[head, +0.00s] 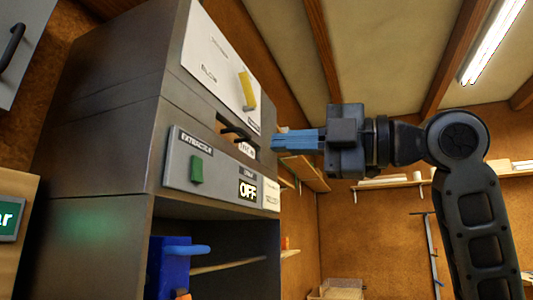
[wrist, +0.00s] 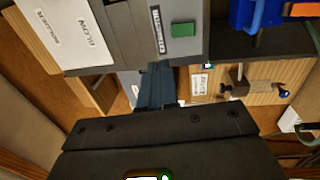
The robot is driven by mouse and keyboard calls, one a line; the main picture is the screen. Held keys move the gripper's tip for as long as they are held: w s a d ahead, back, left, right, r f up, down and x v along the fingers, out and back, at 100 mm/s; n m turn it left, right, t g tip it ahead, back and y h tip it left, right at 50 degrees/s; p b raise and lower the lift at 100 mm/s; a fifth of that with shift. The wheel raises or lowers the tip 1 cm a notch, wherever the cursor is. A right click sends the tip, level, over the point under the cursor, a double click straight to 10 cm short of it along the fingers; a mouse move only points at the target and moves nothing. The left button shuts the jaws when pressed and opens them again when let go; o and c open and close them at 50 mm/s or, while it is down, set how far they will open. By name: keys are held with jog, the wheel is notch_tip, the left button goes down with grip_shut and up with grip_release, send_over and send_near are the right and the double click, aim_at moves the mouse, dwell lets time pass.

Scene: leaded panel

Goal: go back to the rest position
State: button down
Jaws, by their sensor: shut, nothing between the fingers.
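My gripper (head: 276,142) is in the upper middle of the head view, with its blue fingers together and nothing between them. It points left at the grey cabinet (head: 110,90), near the dark handle (head: 238,132) on its front. I cannot tell whether the fingertips touch the cabinet. In the wrist view the fingers (wrist: 157,82) reach up toward the grey panel with the green switch (wrist: 183,29). A yellow lever (head: 247,90) sits on the white plate above.
Below the panel is an open bay with a blue object (head: 168,265) in it. Wall shelves (head: 390,183) run behind my arm. A wooden board with a clamp-like fitting (wrist: 237,85) shows at right in the wrist view. Open room lies right of the cabinet.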

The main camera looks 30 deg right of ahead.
jog(key=shift+s+d, duration=0.25)
jog(key=shift+s, duration=0.1)
dwell(0.4)
jog(key=w+d+f+m+t+h, duration=0.2)
jog(key=w+f+m+t, duration=0.15)
jog(key=f+m, duration=0.5)
jog(key=w+d+f+m+t+h, duration=0.15)
jog(key=w+f+m, duration=0.35)
jog(key=f, duration=0.7)
jog(key=s+a+f+m+h, duration=0.1)
jog(key=s+f+m+h, duration=0.3)
jog(key=f, duration=0.6)
jog(key=s+a+f+m+h, duration=0.1)
jog(key=s+f+m+h, duration=0.15)
jog(key=f+m, duration=0.5)
jog(key=s+a+f+m+g+h, duration=0.1)
jog(key=s+a+f+g+h, duration=0.2)
jog(key=s+f, duration=1.2)
jog(key=s+a+f+g, duration=0.1)
jog(key=s+f, duration=0.1)
jog(key=s, duration=0.8)
jog(key=s+a+f+g+y, duration=0.1)
jog(key=s+f, duration=0.2)
jog(key=s, duration=0.6)
jog(key=shift+s+a+n+g+y, duration=0.25)
jog(key=shift+s+n+g+y, duration=0.05)
jog(key=shift+s+n+g, duration=0.1)
